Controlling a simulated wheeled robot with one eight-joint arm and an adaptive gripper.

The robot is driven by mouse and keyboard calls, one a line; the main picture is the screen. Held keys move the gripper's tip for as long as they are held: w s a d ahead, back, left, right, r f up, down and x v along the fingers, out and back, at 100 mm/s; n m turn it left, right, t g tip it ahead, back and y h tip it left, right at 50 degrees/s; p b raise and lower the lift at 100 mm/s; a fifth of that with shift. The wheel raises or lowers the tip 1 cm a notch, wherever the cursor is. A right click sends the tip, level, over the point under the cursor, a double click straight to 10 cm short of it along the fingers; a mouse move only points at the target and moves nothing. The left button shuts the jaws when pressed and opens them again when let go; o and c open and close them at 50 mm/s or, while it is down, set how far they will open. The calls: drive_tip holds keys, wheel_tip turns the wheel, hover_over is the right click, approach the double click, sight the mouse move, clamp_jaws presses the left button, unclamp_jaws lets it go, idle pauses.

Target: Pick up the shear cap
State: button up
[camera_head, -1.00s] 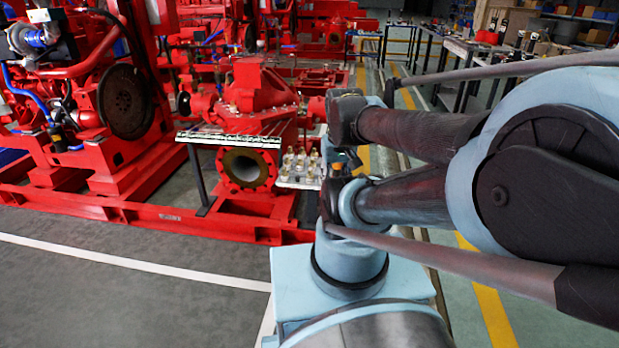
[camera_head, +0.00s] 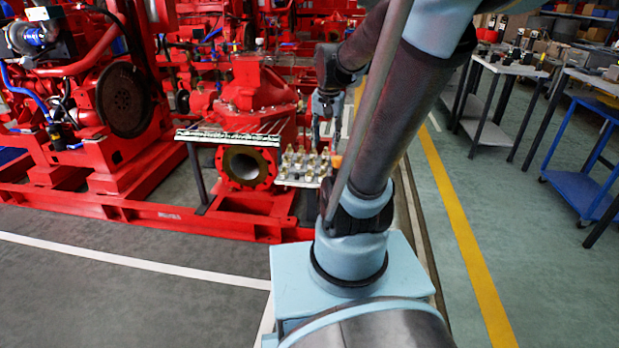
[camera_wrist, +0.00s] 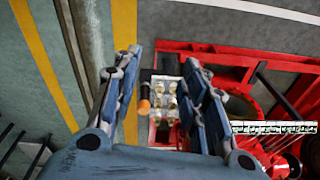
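My gripper (camera_head: 322,128) hangs pointing down near the right end of the pumpset, above or close to a small white tray. In the wrist view my gripper (camera_wrist: 162,62) is open, its two fingers apart. Between them show the tray (camera_head: 285,183) with several small brass-and-white fittings (camera_head: 300,160) and a dark cylinder with an orange end (camera_wrist: 144,98). The fittings also show in the wrist view (camera_wrist: 165,98). I cannot tell which small part is the shear cap. Nothing shows held.
A red pump (camera_head: 258,100) on a red base frame (camera_head: 150,212) stands beside the tray. A narrow rack of thin rods (camera_head: 228,137) lies left of the tray. Workbenches (camera_head: 497,68) and a blue cart (camera_head: 590,150) stand at right. The floor between is clear.

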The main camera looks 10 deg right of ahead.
drive_tip(key=w+m, duration=0.3)
drive_tip(key=w, duration=0.6)
drive_tip(key=m+g, duration=0.1)
drive_tip(key=m, duration=0.7)
hover_over(310, 169)
wheel_tip(310, 169, down, 13)
drive_tip(key=f, duration=1.7)
drive_tip(key=shift+w+a, duration=0.1)
drive_tip(key=shift+w, duration=0.1)
clamp_jaws()
